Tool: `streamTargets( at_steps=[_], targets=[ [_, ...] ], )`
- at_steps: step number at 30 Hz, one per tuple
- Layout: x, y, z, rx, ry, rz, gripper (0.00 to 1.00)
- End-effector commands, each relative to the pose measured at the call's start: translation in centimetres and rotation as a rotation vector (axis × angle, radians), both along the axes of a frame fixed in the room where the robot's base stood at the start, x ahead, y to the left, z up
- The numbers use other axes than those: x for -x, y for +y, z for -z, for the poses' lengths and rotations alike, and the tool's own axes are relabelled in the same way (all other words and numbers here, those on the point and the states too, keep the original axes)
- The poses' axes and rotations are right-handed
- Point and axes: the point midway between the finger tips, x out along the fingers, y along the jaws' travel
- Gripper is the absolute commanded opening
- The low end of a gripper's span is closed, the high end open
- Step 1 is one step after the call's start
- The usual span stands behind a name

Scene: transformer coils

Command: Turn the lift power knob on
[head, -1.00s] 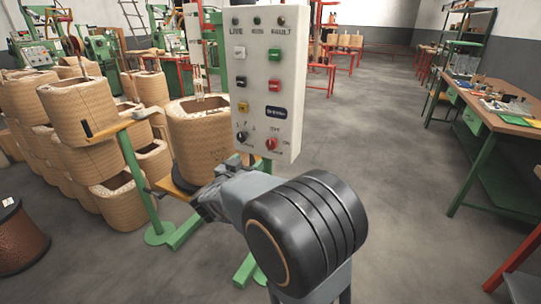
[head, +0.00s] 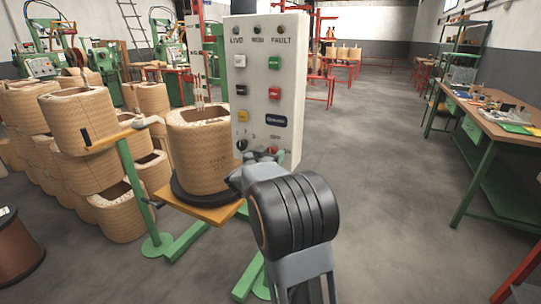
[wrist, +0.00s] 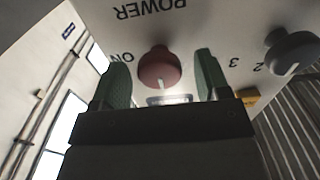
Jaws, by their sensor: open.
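The red power knob (wrist: 159,68) is on the white control panel (head: 258,60); in the wrist view, the lettering POWER and ON around it reads upside down. My gripper (wrist: 162,74) is open, with a green finger on each side of the knob and visible gaps between. In the head view my gripper (head: 262,158) is at the panel's lower edge, and the red knob (head: 273,150) is mostly hidden behind it. A pale mark shows on the knob's lower side in the wrist view. Whether the fingers touch the panel cannot be told.
A dark selector knob (wrist: 291,52) sits beside the red knob. Push buttons and lamps fill the panel above. A wound coil (head: 198,150) stands on a yellow platform (head: 215,213) left of my arm. A workbench (head: 495,120) stands at right; the floor between is clear.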

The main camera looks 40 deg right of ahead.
Motion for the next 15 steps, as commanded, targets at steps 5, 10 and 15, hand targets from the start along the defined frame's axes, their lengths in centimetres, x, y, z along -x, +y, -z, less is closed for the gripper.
streamTargets(
  at_steps=[5, 10, 15],
  targets=[
    [-0.16, -0.3, -0.01, 0.001, 0.0, 0.0, 0.69],
    [-0.16, -0.28, -0.02, 0.001, 0.0, 0.0, 0.69],
    [-0.14, -0.26, -0.02, 0.001, 0.0, 0.0, 0.55]
  ],
)
